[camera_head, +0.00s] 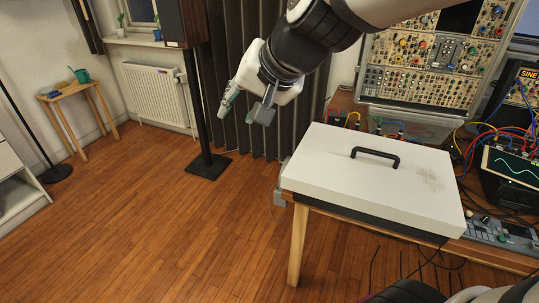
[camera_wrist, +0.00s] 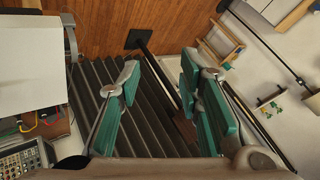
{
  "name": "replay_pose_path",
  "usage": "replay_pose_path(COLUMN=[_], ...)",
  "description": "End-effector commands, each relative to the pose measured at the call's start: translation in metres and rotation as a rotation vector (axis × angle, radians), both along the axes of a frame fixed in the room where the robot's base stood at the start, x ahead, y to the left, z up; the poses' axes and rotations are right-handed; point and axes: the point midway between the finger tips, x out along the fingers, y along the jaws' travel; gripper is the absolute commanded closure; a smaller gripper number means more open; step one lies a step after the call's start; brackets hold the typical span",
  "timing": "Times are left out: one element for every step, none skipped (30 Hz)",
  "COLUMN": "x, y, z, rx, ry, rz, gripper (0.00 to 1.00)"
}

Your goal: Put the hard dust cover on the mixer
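The hard dust cover (camera_head: 340,160) is a flat white lid with a black bar handle (camera_head: 375,156) on top. It lies over the wooden table's near left part, and a dark band shows under its front edge. The mixer's panel is hidden; I cannot tell whether the cover sits fully down. A plain white part of the cover (camera_wrist: 30,65) shows at the left of the wrist view. My gripper (camera_head: 243,108) is open and empty, up and left of the cover, apart from it. Its spread teal fingers (camera_wrist: 160,78) show in the wrist view.
A modular synth case (camera_head: 430,60) with patch cables stands behind the cover. A scope with a green trace (camera_head: 512,162) and a small grey device (camera_head: 500,232) are to the right. A black speaker stand (camera_head: 206,140) and dark curtain (camera_head: 240,40) are behind my gripper.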

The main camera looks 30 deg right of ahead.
Motion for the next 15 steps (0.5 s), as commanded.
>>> replay_pose_path(x=[-0.037, -0.058, -0.084, -0.104, -0.122, -0.144, -0.158, -0.172, -0.187, -0.196, -0.204, -0.212, -0.217, -0.220, -0.223], y=[0.006, 0.008, 0.008, 0.007, 0.005, 0.001, -0.003, -0.006, -0.011, -0.015, -0.018, -0.021, -0.023, -0.024, -0.026], z=[-0.007, -0.013, -0.021, -0.027, -0.033, -0.041, -0.045, -0.049, -0.054, -0.057, -0.060, -0.062, -0.063, -0.064, -0.065], rx=[-0.060, -0.097, -0.149, -0.186, -0.222, -0.267, -0.298, -0.326, -0.359, -0.378, -0.397, -0.416, -0.425, -0.433, -0.440], ry=[0.047, 0.083, 0.129, 0.165, 0.199, 0.243, 0.271, 0.300, 0.333, 0.355, 0.373, 0.392, 0.404, 0.411, 0.420], rz=[0.090, 0.139, 0.201, 0.243, 0.278, 0.319, 0.345, 0.367, 0.390, 0.403, 0.415, 0.426, 0.432, 0.437, 0.441], gripper=[0.67, 0.67, 0.67, 0.67, 0.67, 0.67, 0.67, 0.67, 0.67, 0.67, 0.67, 0.67, 0.67, 0.67, 0.67])
